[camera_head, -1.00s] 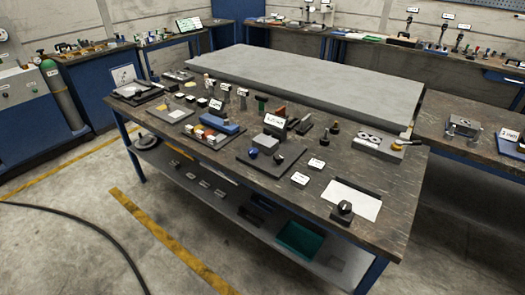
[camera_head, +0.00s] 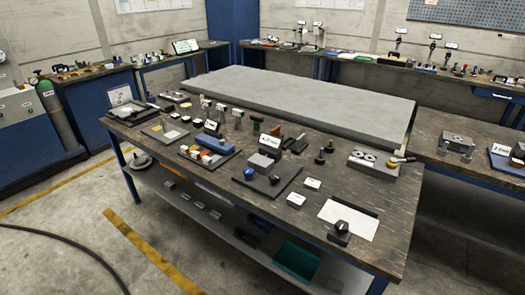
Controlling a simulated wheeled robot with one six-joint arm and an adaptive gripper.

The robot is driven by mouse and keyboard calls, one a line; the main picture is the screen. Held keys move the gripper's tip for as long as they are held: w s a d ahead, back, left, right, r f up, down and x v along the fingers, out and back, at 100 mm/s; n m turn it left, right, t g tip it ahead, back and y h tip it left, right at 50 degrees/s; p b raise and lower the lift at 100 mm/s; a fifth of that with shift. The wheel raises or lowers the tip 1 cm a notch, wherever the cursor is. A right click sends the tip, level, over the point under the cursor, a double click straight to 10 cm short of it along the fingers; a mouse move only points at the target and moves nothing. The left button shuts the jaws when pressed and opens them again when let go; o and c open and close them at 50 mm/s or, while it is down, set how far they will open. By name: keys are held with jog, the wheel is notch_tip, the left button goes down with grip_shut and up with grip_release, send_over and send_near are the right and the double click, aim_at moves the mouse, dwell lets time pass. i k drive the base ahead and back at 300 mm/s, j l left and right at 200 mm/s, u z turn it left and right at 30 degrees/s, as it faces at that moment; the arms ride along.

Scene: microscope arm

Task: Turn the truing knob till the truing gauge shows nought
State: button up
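A dark workbench (camera_head: 385,243) carries several small devices. A black knob (camera_head: 341,228) stands at its front right corner beside a white sheet (camera_head: 348,219). The labels are too small to read, so I cannot tell which knob is the truing knob, which thing is the truing gauge, or any reading. My gripper is not in view.
A dark hose (camera_head: 75,238) lies on the floor.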

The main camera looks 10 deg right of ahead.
aim_at(248, 173)
jog(key=i+j+u, duration=0.1)
jog(key=j, duration=0.3)
jog(key=i+j, duration=0.3)
jog(key=i+j+u, duration=0.15)
jog(key=j, duration=0.35)
jog(key=i, duration=0.1)
